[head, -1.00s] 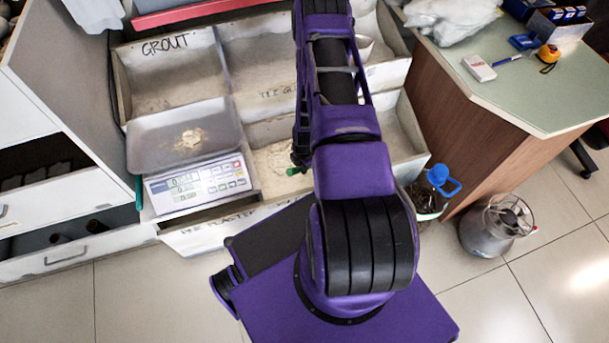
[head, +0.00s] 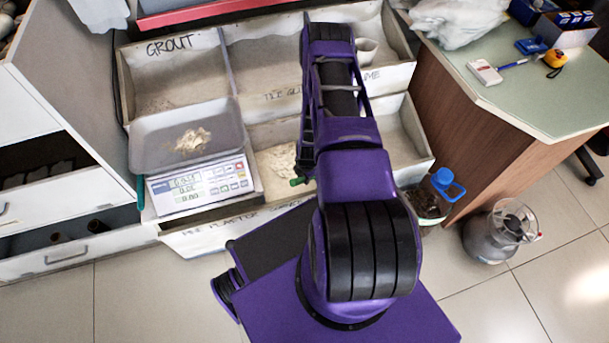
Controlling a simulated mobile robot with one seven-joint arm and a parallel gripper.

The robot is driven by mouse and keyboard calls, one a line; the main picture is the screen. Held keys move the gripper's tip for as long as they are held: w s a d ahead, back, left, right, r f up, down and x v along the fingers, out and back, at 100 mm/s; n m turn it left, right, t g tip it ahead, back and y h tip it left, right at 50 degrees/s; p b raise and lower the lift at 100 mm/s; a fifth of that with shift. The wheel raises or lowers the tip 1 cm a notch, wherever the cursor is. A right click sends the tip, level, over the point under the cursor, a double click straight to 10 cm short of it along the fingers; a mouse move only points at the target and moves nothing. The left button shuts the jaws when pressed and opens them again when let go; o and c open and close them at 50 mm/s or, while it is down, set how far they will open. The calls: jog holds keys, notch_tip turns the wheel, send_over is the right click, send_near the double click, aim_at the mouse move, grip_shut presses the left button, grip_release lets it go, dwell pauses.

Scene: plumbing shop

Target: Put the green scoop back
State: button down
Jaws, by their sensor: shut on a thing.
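The green scoop shows only as a short green handle end (head: 297,181), just left of my arm, over the lower middle bin (head: 262,190) of pale powder. The rest of the scoop is hidden behind my arm. My gripper (head: 304,168) is mostly hidden by the arm links; only a dark sliver shows beside the handle. It is shut on the scoop. I cannot see the scoop's bowl or whether it touches the powder.
A scale (head: 200,187) with a grey pan (head: 150,150) holding powder stands left of my gripper. A grout bin (head: 170,75) lies behind it. A blue-handled tub (head: 425,203) and a metal canister (head: 492,238) stand by the desk (head: 480,150) at right.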

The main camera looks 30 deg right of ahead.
jog(key=c, duration=0.7)
grip_release()
jog(key=shift+f, duration=0.15)
jog(key=shift+r, duration=0.4)
jog(key=r, duration=0.4)
jog(key=s+r+p, duration=0.1)
jog(key=r, duration=0.3)
jog(key=s+r+p, duration=0.1)
jog(key=r, duration=0.3)
jog(key=shift+a+r, duration=0.15)
jog(key=shift+a, duration=0.05)
